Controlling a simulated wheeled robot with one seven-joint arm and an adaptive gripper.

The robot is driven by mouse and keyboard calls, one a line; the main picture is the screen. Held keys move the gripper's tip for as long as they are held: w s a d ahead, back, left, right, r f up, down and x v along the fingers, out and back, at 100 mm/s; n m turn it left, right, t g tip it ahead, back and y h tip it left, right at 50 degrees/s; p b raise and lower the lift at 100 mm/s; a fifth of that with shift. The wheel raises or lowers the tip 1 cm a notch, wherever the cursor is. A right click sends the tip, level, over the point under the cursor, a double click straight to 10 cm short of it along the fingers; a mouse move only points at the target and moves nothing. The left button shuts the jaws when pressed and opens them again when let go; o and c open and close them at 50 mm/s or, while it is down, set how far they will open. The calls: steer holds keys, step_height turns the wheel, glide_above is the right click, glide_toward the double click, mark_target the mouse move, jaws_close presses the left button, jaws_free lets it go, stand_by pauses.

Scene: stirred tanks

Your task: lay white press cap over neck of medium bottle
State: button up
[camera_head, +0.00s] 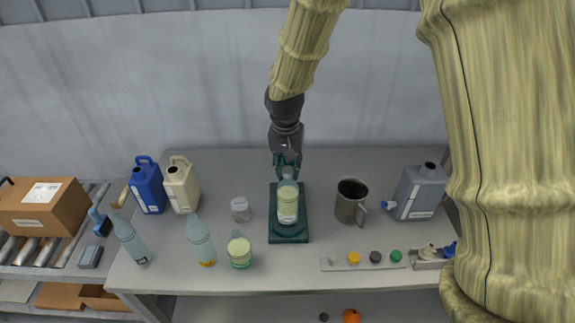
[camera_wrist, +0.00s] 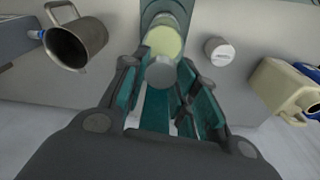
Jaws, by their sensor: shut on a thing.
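My gripper (camera_head: 287,168) points down over a bottle (camera_head: 288,205) of pale yellow-green liquid, which I take for the medium bottle. The bottle stands upright on a dark green base (camera_head: 289,239). In the wrist view my gripper's teal fingers (camera_wrist: 163,85) are closed around a small round pale-grey disc (camera_wrist: 160,72), apparently the white press cap in shade. The disc lies in line with the bottle (camera_wrist: 166,40) at its neck end. Fingers and cap hide the neck, so I cannot tell whether cap and neck touch.
A metal mug (camera_head: 351,201) stands right of the base, a white-lidded jar (camera_head: 240,209) left of it. A cap strip (camera_head: 341,263) lies at the front right. Other bottles (camera_head: 201,241) stand front left; jugs (camera_head: 183,186) stand behind them. A grey canister (camera_head: 419,193) is far right.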

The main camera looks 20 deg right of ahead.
mark_target(286, 174)
steer(key=shift+f, duration=0.6)
steer(key=o, duration=0.6)
steer(key=shift+r, duration=0.75)
steer(key=shift+s+a+r+b, duration=0.2)
steer(key=shift+r+b, duration=0.4)
steer(key=shift+r, duration=1.35)
steer(key=shift+s+a+r+b, duration=0.15)
steer(key=shift+r+b, duration=0.5)
steer(key=shift+r, duration=1.3)
steer(key=shift+s+a+r+b, duration=0.15)
steer(key=shift+r+b, duration=0.45)
steer(key=shift+r, duration=1.35)
steer(key=shift+d, duration=0.1)
